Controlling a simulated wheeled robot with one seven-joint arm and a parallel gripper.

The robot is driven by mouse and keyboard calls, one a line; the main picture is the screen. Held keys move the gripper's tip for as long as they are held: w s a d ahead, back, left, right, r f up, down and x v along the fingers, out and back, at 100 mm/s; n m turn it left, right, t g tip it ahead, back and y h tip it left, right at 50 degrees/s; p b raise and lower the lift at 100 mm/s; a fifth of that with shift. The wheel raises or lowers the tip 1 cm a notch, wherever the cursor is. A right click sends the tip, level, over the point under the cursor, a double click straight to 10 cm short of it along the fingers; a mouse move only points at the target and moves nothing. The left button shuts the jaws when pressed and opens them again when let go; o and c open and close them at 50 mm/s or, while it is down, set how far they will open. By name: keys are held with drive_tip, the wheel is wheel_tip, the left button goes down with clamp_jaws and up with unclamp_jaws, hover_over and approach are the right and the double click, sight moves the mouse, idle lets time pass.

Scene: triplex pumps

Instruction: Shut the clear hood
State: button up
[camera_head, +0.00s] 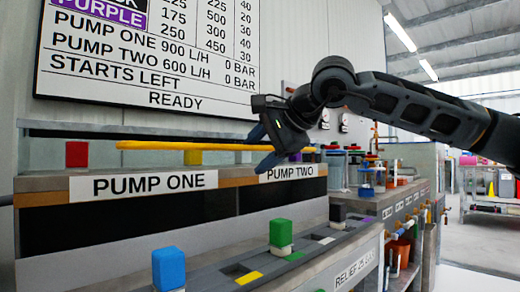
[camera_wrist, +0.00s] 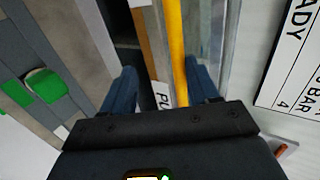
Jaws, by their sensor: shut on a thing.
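The clear hood (camera_head: 70,133) is a see-through panel above the pump bench, hard to make out against the wall. Its long yellow bar (camera_head: 165,145) runs level above the PUMP ONE and PUMP TWO labels. My gripper (camera_head: 266,148) is at the bar's right end and shut on it. In the wrist view, the yellow bar (camera_wrist: 176,45) passes between the dark blue fingers of my gripper (camera_wrist: 160,85), close to the right finger. Clear panel (camera_wrist: 212,40) shows beside the bar. The fingertips' exact contact is hidden, and how far the hood stands open I cannot tell.
A red block (camera_head: 77,154) stands on the bench ledge under the bar's level. Blue (camera_head: 169,268) and green (camera_head: 281,233) capped blocks stand on the lower front strip. A wall board (camera_head: 150,55) hangs behind. More bench equipment (camera_head: 370,170) stands to the right.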

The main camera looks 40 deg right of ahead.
drive_tip(key=shift+s+f, duration=0.1)
drive_tip(key=shift+f, duration=0.2)
drive_tip(key=p+v, duration=0.2)
drive_tip(key=v, duration=0.6)
drive_tip(key=shift+r+p, duration=0.2)
drive_tip(key=shift+p, duration=0.1)
drive_tip(key=shift+w, duration=0.2)
